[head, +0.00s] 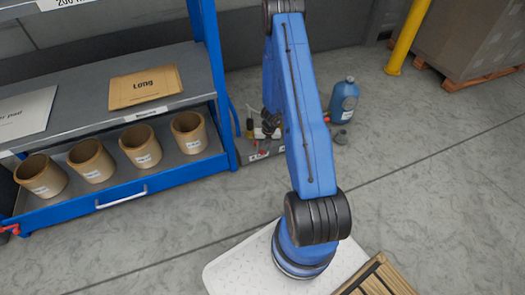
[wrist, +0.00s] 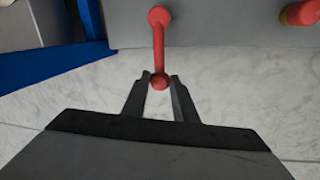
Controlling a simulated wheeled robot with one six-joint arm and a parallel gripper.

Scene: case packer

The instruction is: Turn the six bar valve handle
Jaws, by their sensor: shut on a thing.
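In the wrist view a red valve handle (wrist: 159,45) runs from a round hub at the top down to a knob at its free end, in front of a grey surface. My gripper (wrist: 161,81) is shut on the knob, with one finger on each side of it. In the head view my blue arm reaches away from me. The grey valve unit (head: 262,151) beside the shelf shows small labels and red parts, partly hidden by my arm. The gripper's fingers cannot be made out there.
A second red-and-olive part (wrist: 302,12) is at the wrist view's top right. The blue shelf rack (head: 227,100) with several tan pots stands left of my arm. A blue jug (head: 343,100) stands on the floor to the right. Open floor (head: 440,190) lies at the right.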

